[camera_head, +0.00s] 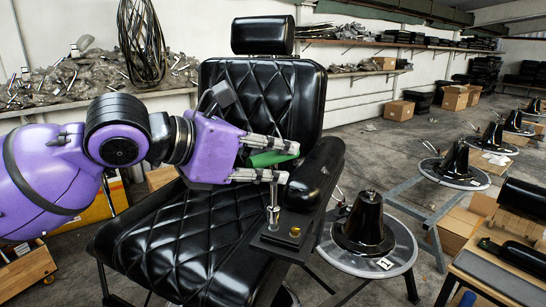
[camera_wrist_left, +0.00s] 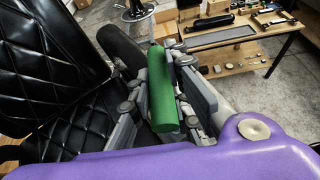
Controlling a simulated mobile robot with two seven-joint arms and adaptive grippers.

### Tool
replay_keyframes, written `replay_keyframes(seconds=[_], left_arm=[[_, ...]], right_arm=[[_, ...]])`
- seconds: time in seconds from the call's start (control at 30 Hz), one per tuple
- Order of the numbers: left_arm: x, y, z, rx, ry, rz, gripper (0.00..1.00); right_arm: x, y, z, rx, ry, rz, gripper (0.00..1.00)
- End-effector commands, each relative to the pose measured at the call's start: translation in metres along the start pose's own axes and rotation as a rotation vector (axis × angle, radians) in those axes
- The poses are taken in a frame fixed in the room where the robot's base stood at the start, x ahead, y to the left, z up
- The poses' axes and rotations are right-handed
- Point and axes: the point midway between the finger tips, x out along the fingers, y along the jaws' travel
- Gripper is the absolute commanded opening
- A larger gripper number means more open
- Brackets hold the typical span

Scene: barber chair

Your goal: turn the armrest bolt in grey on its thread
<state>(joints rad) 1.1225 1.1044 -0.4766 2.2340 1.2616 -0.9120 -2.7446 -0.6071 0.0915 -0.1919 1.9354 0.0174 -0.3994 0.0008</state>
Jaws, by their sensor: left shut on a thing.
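My left gripper (camera_head: 290,164) reaches in from the left over the front of the chair's right-hand armrest (camera_head: 316,176). It is shut on a green cylindrical handle (camera_head: 272,158). The handle also shows between the fingers in the left wrist view (camera_wrist_left: 161,88). A thin metal shaft (camera_head: 273,193) stands upright just below the fingers; its upper end is hidden by the gripper. It meets a grey metal piece (camera_head: 272,216) that stands on the black armrest plate (camera_head: 272,240), probably the bolt or a socket over it. The thread is not visible. My right gripper is not in view.
A small gold-coloured part (camera_head: 294,232) sits on the same plate. The black quilted seat (camera_head: 190,235) and backrest (camera_head: 290,95) lie beside and behind the gripper. A round chair base (camera_head: 364,225) stands right of the armrest. A wooden workbench (camera_head: 500,275) is at the lower right.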

Motion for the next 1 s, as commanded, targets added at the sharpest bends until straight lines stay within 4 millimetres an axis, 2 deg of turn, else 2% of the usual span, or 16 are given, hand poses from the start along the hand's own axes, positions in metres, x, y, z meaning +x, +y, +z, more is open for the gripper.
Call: replay_keyframes(seconds=[0.47,1.0], left_arm=[[0.0,0.0,0.001,0.001,-0.002,0.0,0.0],[0.004,0.0,-0.009,0.0,-0.001,0.0,0.0]], right_arm=[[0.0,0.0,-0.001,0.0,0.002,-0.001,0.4],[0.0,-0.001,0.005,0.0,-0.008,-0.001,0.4]])
